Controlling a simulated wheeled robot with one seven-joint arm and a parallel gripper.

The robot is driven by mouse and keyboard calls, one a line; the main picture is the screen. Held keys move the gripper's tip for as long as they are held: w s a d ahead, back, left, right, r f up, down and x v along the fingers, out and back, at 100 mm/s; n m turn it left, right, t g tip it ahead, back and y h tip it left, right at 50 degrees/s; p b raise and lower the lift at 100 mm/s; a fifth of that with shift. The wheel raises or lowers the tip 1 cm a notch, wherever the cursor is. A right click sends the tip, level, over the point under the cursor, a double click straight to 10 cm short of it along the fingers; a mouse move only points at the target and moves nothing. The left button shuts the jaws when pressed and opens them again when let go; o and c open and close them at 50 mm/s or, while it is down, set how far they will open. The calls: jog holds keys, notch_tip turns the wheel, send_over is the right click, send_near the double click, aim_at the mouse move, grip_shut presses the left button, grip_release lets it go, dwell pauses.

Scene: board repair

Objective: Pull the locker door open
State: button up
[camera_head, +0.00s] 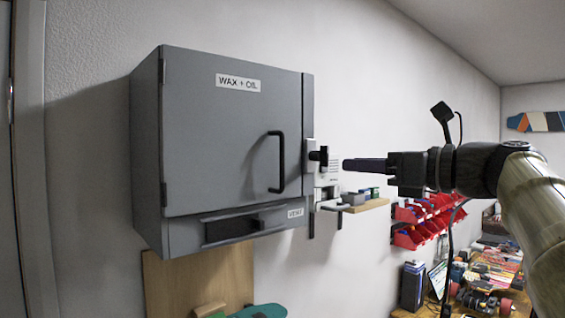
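The grey wall locker (143,150) hangs at the left of the view. Its door (220,145) carries a "WAX + OIL" label and appears closed against the frame. A black vertical bar handle (280,162) stands near the door's right edge. My gripper (348,165) is to the right of the handle, at about the handle's mid-height in the picture, and points left. It is apart from the handle. Its fingers show as one dark bar from the side, so their opening cannot be seen. Nothing visible is held.
A white fixture with a black knob (321,157) is on the wall between locker and gripper. A small wooden shelf (368,205) holds small items below the gripper. Red bins (410,238) and a cluttered workbench are at lower right. Space before the door is clear.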

jog(key=p, duration=0.5)
send_near(282, 185)
jog(key=w+a+r, duration=0.1)
jog(key=w+a, duration=0.1)
jog(key=w+a+r, duration=0.2)
jog(key=w, duration=0.1)
jog(key=w+a+r, duration=0.1)
jog(key=w+a, duration=0.1)
jog(key=a, duration=0.1)
jog(key=shift+w+a+r, duration=0.1)
jog(key=shift+w+r, duration=0.15)
jog(key=shift+r, duration=0.1)
jog(key=shift+b, duration=0.3)
grip_shut()
